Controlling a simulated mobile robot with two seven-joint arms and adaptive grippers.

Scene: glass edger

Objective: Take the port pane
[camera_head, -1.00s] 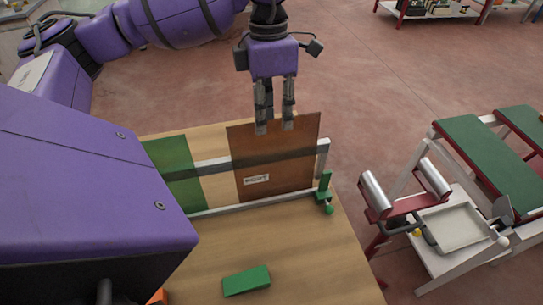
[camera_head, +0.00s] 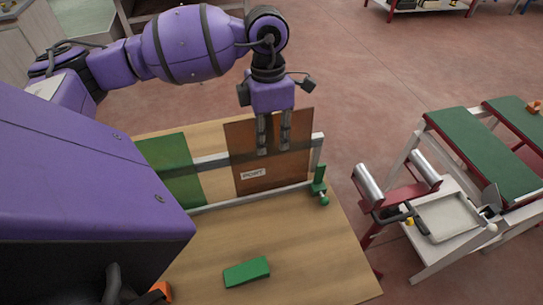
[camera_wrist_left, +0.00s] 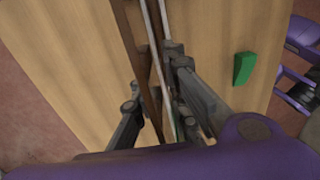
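The port pane (camera_head: 245,150) is a brown, see-through sheet with a white label reading PORT. It stands upright in a rail rack (camera_head: 225,202) on the wooden table, right of a green pane (camera_head: 165,155). My left gripper (camera_head: 273,152) points down at the pane's upper part, its fingers overlapping it in the head view. In the left wrist view my left gripper (camera_wrist_left: 155,95) has its fingers spread, with the thin upright edges of the pane and rack showing between them. Whether a finger touches the pane cannot be told.
A green block (camera_head: 246,272) lies on the table in front of the rack. A green clamp (camera_head: 320,185) is at the rack's right end. A machine with rollers (camera_head: 370,185), a tray (camera_head: 452,215) and green-topped beds (camera_head: 475,150) stands to the right, beyond a floor gap.

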